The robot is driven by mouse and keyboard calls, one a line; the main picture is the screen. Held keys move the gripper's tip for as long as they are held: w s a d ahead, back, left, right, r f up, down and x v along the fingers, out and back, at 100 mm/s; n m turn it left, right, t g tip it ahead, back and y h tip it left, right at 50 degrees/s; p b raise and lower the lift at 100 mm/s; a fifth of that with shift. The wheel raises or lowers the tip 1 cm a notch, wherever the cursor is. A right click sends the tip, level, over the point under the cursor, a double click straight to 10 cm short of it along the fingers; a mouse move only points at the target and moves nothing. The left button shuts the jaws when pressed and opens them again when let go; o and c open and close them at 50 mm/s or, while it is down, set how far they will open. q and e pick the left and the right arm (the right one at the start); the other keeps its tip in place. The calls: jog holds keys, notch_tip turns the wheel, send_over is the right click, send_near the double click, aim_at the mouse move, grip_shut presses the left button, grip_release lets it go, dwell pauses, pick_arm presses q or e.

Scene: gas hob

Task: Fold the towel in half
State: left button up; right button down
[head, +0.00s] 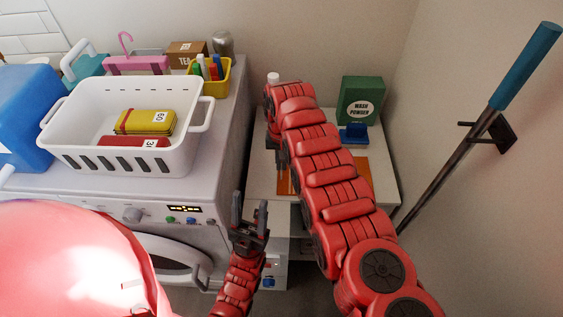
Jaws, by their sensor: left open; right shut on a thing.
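An orange cloth, the towel (284,180), lies on the white worktop on the right. My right arm crosses in front of it and hides most of it; a strip shows left of the arm and another edge shows to its right. My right gripper (281,156) is mostly hidden behind its own arm, at the towel's left part, and is shut on the towel; the grip itself is not clearly seen. My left gripper (250,222) is open and empty, fingers pointing up, in front of the worktop's near left corner, apart from the towel.
A green wash powder box (361,101), a blue object (354,133) and a white-capped item (273,79) stand at the back of the worktop. Left is a washing machine (120,208) carrying a white basket (70,160) and a yellow caddy (224,84). A blue-handled pole (525,65) leans right.

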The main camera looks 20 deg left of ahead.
aim_at(288, 173)
jog(key=shift+d+r+p, duration=0.1)
jog(key=shift+r+p, duration=0.2)
jog(key=shift+p, duration=0.6)
jog(key=r+y+p, duration=0.1)
jog(key=p, duration=0.1)
jog(key=d+r+p, duration=0.1)
jog(key=p, duration=0.2)
jog(key=r+y+p, duration=0.1)
jog(key=p, duration=0.2)
jog(key=shift+w+d+g+y, duration=0.25)
jog(key=shift+d+g+y, duration=0.05)
jog(key=shift+d+g, duration=0.1)
jog(key=shift+w+d+r+y+p, duration=0.15)
jog(key=shift+r+y+p, duration=0.1)
jog(key=shift+y+p, duration=0.25)
jog(key=d+r+y, duration=0.1)
jog(key=d+r, duration=0.1)
jog(key=d, duration=0.1)
jog(key=shift+w+r+g+y, duration=0.1)
jog(key=shift+w+g+y, duration=0.25)
jog(key=shift+g+y, duration=0.05)
